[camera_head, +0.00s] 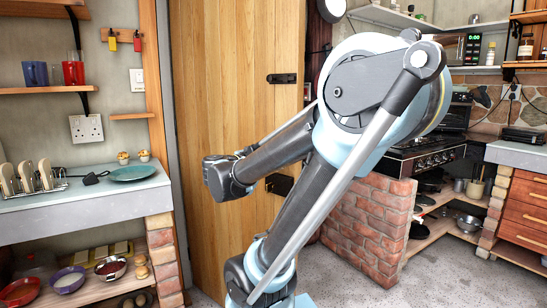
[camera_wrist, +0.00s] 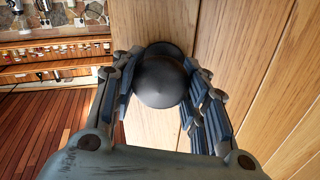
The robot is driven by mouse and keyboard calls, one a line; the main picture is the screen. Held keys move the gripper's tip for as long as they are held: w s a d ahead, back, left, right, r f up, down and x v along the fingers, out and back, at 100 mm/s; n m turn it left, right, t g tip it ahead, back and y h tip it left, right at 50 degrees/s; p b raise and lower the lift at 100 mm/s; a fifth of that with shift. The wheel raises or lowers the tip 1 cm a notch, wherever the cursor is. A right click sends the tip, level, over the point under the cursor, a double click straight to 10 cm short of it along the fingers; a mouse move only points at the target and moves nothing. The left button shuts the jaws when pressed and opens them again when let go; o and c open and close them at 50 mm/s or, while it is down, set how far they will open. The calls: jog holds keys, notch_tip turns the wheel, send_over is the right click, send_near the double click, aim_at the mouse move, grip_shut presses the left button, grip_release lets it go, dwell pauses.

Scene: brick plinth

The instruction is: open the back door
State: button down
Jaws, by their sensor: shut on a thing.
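The wooden plank door (camera_head: 235,60) stands upright behind my arm in the head view. A dark latch (camera_head: 282,78) is on its upper right part, and a dark lock box (camera_head: 281,185) sits lower near the same edge. In the wrist view, my gripper (camera_wrist: 163,60) has its fingers on both sides of a round dark knob (camera_wrist: 158,85) and is shut on it. The knob stands out from the pale wood of the door (camera_wrist: 240,40). In the head view my gripper's fingers and the knob are hidden. I cannot tell whether the door is ajar.
A counter (camera_head: 80,195) with a teal plate (camera_head: 133,173) stands left of the door. A low brick wall (camera_head: 370,220) and a black stove (camera_head: 430,155) are on the right. Speckled floor (camera_head: 350,285) is clear in front of the wall.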

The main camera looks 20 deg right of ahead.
jog(key=shift+w, duration=0.1)
jog(key=c, duration=0.9)
grip_release()
jog(key=shift+d, duration=0.1)
jog(key=shift+v, duration=5.95)
